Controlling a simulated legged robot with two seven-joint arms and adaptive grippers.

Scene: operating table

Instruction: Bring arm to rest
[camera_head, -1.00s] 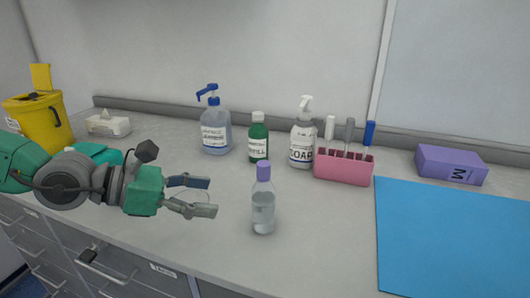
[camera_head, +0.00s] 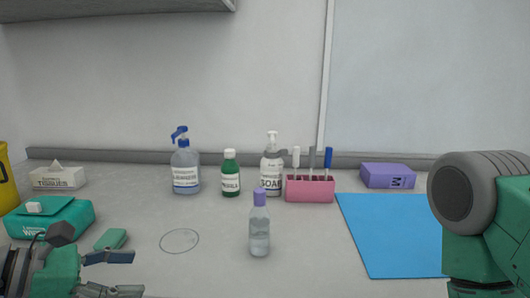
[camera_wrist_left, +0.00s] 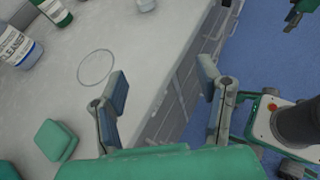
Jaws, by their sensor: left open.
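My left gripper (camera_head: 128,274) is low at the left of the head view, at the counter's front. It is open and empty. The left wrist view also shows its two spread fingers (camera_wrist_left: 163,82), with the counter edge and blue floor between and below them. A clear bottle with a purple cap (camera_head: 259,228) stands upright on the counter, to the right of my left gripper and apart from it. A grey and green link of my right arm (camera_head: 478,215) fills the right edge; its gripper is not visible there.
A thin circle outline (camera_head: 179,241) marks the counter. A teal pack (camera_head: 50,219) sits close behind my left gripper. A blue-topped spray bottle (camera_head: 185,172), green bottle (camera_head: 231,178), soap bottle (camera_head: 270,175), pink rack (camera_head: 310,190), purple box (camera_head: 388,176) and blue mat (camera_head: 385,240) lie farther back or right.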

